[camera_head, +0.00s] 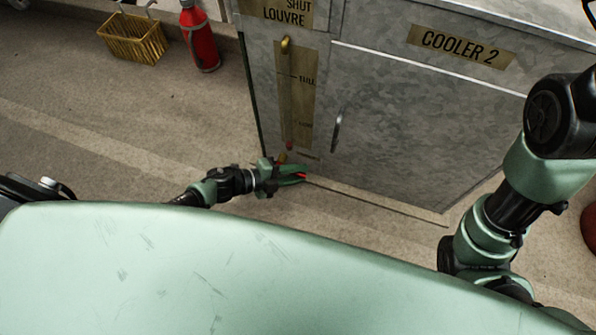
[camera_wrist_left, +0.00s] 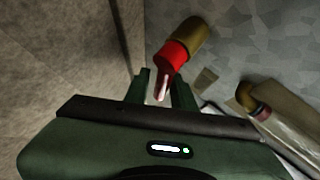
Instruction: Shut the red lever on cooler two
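Cooler two (camera_head: 400,110) is a mottled grey metal cabinet labelled "COOLER 2". The red lever (camera_head: 301,175) is low by the cabinet's bottom left corner. In the left wrist view the red lever (camera_wrist_left: 172,56) sticks out from a brass fitting (camera_wrist_left: 190,36) and narrows towards me. My left gripper (camera_head: 303,177) is at the lever. In the left wrist view the lever's narrow end lies between the two fingers of my left gripper (camera_wrist_left: 162,90). I cannot tell whether they press on it. My right gripper is out of view.
A louvre slide plate (camera_head: 296,95) with a brass knob (camera_head: 286,44) runs down the cabinet's left front. A door handle (camera_head: 337,130) protrudes beside it. A yellow basket (camera_head: 133,38) and a red bottle (camera_head: 199,38) stand at the back left. Floor left of the cabinet is clear.

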